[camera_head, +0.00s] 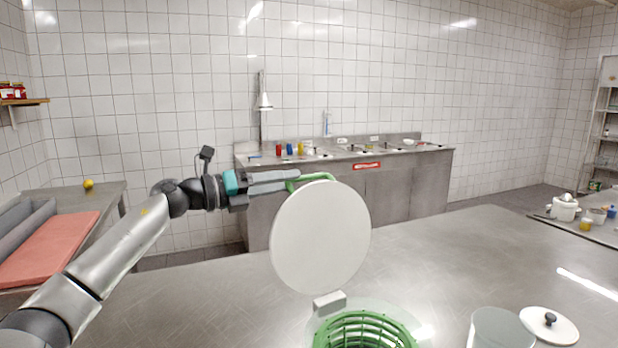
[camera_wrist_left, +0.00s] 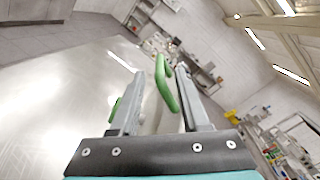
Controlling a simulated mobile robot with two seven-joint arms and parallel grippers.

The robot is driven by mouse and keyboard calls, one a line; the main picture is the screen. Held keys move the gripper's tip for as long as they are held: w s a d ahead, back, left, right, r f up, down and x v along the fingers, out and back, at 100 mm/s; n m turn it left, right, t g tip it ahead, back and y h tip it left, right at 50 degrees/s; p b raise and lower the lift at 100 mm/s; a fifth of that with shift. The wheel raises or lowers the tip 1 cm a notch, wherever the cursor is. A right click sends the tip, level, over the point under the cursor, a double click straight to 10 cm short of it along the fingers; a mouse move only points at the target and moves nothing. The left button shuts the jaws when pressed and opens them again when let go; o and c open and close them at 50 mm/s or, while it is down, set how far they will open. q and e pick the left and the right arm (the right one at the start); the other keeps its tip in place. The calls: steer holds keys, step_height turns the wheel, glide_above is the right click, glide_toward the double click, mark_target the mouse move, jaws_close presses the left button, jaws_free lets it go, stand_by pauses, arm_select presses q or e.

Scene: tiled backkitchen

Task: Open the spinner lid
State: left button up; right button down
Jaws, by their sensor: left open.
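The spinner lid (camera_head: 320,238) is a round white disc. It stands raised, nearly upright, above the open spinner with its green basket (camera_head: 365,330) at the bottom of the head view. A green handle (camera_head: 312,177) sits at the lid's upper edge and also shows in the left wrist view (camera_wrist_left: 164,85). My left gripper (camera_head: 298,181) is open, with its fingers at the handle. In the left wrist view, the handle lies between the two fingers (camera_wrist_left: 161,72); contact cannot be told. The lid hides part of the handle. My right gripper is not in view.
A clear container (camera_head: 498,330) and a white lid with a black knob (camera_head: 550,325) stand right of the spinner on the steel table (camera_head: 470,245). A sink counter (camera_head: 405,185) is behind. A side table with a red board (camera_head: 45,250) is at left.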

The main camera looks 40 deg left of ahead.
mark_target(322, 177)
arm_select(q)
steer(key=shift+p+x, duration=0.7)
steer(key=shift+x, duration=2.35)
steer(key=shift+c, duration=0.2)
jaws_close()
steer(key=shift+f, duration=0.1)
